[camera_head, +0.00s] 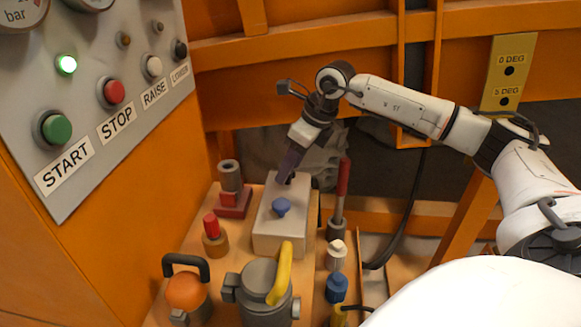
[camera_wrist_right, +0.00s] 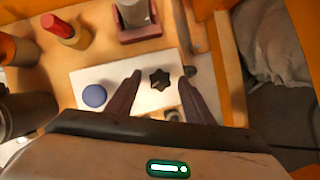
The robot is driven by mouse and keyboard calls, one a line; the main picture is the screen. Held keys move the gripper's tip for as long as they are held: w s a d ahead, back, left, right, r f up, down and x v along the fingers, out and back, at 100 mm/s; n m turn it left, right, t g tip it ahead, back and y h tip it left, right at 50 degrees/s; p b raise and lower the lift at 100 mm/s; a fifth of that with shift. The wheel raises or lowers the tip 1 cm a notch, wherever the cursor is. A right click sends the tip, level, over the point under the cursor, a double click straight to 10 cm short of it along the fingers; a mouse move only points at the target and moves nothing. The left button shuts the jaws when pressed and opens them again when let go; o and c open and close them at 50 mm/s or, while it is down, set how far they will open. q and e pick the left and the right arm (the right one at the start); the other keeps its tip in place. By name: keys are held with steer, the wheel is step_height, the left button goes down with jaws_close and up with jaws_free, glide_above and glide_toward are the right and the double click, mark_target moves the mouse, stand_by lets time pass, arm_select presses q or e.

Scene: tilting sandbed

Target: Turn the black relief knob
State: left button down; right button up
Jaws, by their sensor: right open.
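The black relief knob (camera_wrist_right: 160,79) is a small star-shaped knob on a pale block (camera_wrist_right: 92,76). In the right wrist view it lies between the two fingertips of my right gripper (camera_wrist_right: 163,72), with a gap on each side. In the head view my right gripper (camera_head: 288,176) points down at the far end of the pale block (camera_head: 276,238) and hides most of the knob. The gripper is open and holds nothing. I cannot tell how far the fingertips are above the block. My left gripper is not in view.
A blue knob (camera_head: 281,207) sits on the same block. A red-handled lever (camera_head: 342,180) stands close to its right. A red-topped fitting (camera_head: 211,228), a grey cylinder on a red base (camera_head: 231,178) and a yellow-handled valve (camera_head: 262,290) stand around it. A control panel (camera_head: 95,110) rises at left.

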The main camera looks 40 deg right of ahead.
steer(key=c, duration=1)
